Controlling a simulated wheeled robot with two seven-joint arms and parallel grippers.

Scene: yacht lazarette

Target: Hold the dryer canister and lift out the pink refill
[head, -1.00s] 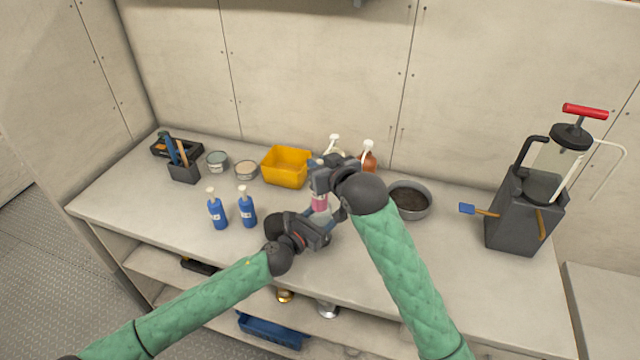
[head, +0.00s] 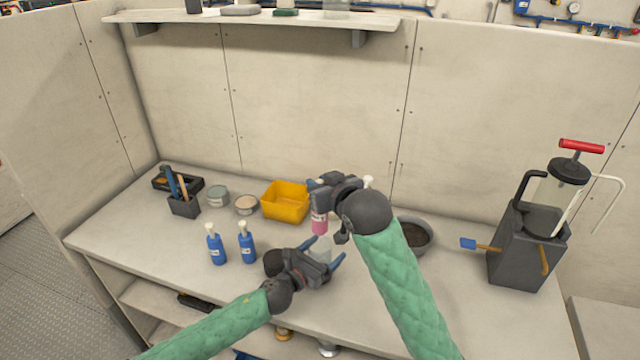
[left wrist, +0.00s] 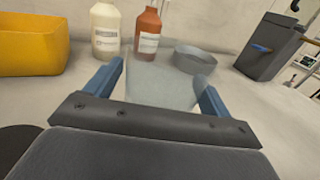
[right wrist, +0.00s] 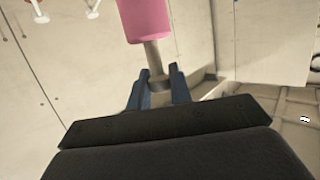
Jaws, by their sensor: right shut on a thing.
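The pink refill (head: 319,223) hangs upright above the dryer canister (head: 321,248), a clear, open cup on the bench. My right gripper (head: 316,187) is shut on the refill's stem; the right wrist view shows the pink body (right wrist: 145,20) beyond the fingertips (right wrist: 157,82). My left gripper (head: 335,255) is low at the canister, with one blue finger on each side. In the left wrist view the canister (left wrist: 160,88) fills the gap between the fingers. The refill's lower end is close to the canister's rim in the head view.
A yellow bin (head: 285,203) stands behind and left. Two blue bottles (head: 215,245) are at the left. A grey bowl (head: 418,235) and a dark pump unit (head: 525,250) stand at the right. White and brown bottles (left wrist: 147,35) are behind the canister.

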